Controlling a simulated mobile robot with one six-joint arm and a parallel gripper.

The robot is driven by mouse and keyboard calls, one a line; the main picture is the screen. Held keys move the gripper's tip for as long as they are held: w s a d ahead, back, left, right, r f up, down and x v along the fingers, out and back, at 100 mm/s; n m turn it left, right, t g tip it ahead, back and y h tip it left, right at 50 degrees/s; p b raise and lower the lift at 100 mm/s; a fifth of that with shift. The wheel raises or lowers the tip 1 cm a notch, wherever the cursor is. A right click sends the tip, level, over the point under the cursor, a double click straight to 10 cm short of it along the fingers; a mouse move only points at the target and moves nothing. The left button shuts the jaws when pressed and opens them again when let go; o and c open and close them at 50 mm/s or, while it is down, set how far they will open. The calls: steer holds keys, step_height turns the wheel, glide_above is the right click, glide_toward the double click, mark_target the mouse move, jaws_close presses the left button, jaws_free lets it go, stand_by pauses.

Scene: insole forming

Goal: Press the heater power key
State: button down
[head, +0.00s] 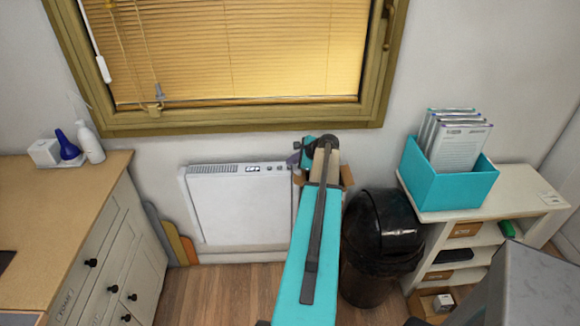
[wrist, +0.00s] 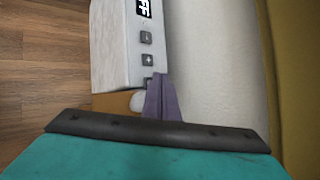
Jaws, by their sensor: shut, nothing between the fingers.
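The white heater (head: 240,208) stands against the wall under the window, with a small dark display (head: 253,169) on its top strip. In the wrist view, the heater's control strip (wrist: 112,50) shows part of a lit display (wrist: 143,8) reading "FF", cut off by the frame edge. Below it are a minus key (wrist: 146,37) and a plus key (wrist: 148,60). A further dark key (wrist: 148,82) is partly hidden by my gripper (wrist: 160,78). My gripper is shut and empty, its tips at that key; I cannot tell whether they touch it. In the head view my gripper (head: 298,158) is at the heater's right end.
A black bin (head: 382,240) stands right of my arm. A white shelf (head: 525,190) with a turquoise file box (head: 450,185) is farther right. A wooden-topped cabinet (head: 60,200) is at left. Wood floor lies in front of the heater.

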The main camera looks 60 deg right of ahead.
mark_target(292, 168)
steer(key=shift+r, duration=0.25)
step_height(292, 168, up, 6)
steer(key=p, duration=0.3)
steer(key=shift+f, duration=0.1)
stand_by(0.6)
stand_by(0.5)
